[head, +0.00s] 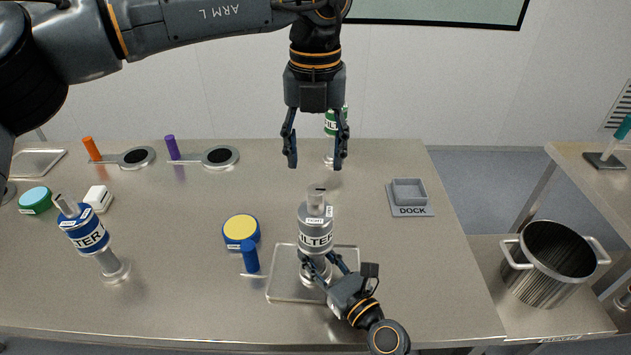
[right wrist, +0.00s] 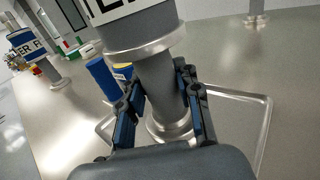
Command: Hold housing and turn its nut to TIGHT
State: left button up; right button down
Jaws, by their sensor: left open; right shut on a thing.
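The grey filter housing (head: 315,240) stands upright on a shallow metal tray (head: 283,287), with a nut (head: 316,197) on its top carrying a small label. My right gripper (head: 318,273) is shut on the housing's lower stem, which also shows between its fingers in the right wrist view (right wrist: 160,90). My left gripper (head: 316,160) is open and empty, pointing down above the nut and apart from it.
A blue filter (head: 88,235) stands at left and a green filter (head: 331,122) behind my left gripper. A yellow-topped blue tin (head: 240,230) and a blue-handled tool (head: 249,256) are left of the tray. A grey dock (head: 409,197) is at right.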

aim_at(316, 189)
pick_arm(q)
notch_tip(316, 189, down, 6)
jog(key=shift+f, duration=0.25)
grip_shut()
